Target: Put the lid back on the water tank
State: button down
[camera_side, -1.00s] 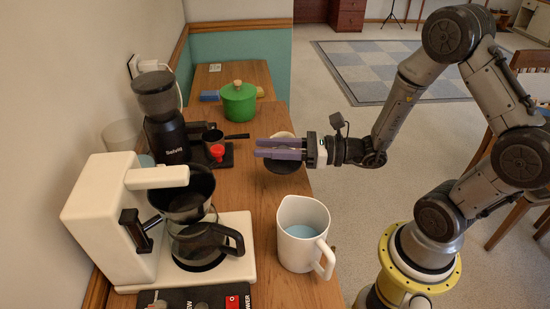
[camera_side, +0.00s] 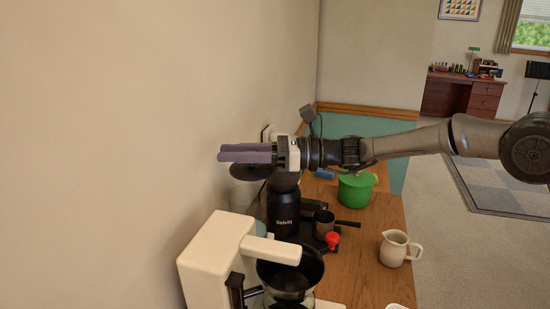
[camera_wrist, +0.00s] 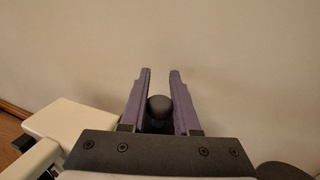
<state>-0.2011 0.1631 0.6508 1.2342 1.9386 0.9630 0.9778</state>
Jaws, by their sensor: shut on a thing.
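My gripper (camera_side: 220,152), with purple fingers, is at the upper left of the side view, against the wall in the picture. It is shut on the knob (camera_wrist: 159,104) of a dark round lid (camera_side: 250,173), which hangs below the fingers. In the wrist view the knob sits between the two fingers; the disc is mostly hidden. A pale, translucent cylinder (camera_side: 244,196), apparently the water tank, stands below the lid in the picture, behind the white coffee maker (camera_side: 215,260). I cannot tell whether the lid touches it or how far apart they are in depth.
A black grinder (camera_side: 284,210) stands close to the right of the cylinder. A small pan (camera_side: 324,220), a red knob (camera_side: 332,240), a green pot (camera_side: 356,189) and a cream pitcher (camera_side: 394,248) are farther right on the wooden counter (camera_side: 368,222). The wall (camera_side: 240,70) is close.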

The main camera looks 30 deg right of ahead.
aim_at(231, 173)
jog(key=shift+s+a+f+g, duration=0.15)
jog(key=shift+s+a+f, duration=0.05)
jog(key=shift+a, duration=0.2)
jog(key=shift+s+a+f+g, duration=0.15)
jog(key=shift+a+f, duration=0.05)
jog(key=shift+a, duration=0.2)
jog(key=shift+f, duration=1.35)
jog(key=shift+f, duration=0.15)
dwell(0.7)
jog(key=shift+c, duration=0.4)
grip_release()
dwell(0.4)
jog(key=shift+r, duration=2.55)
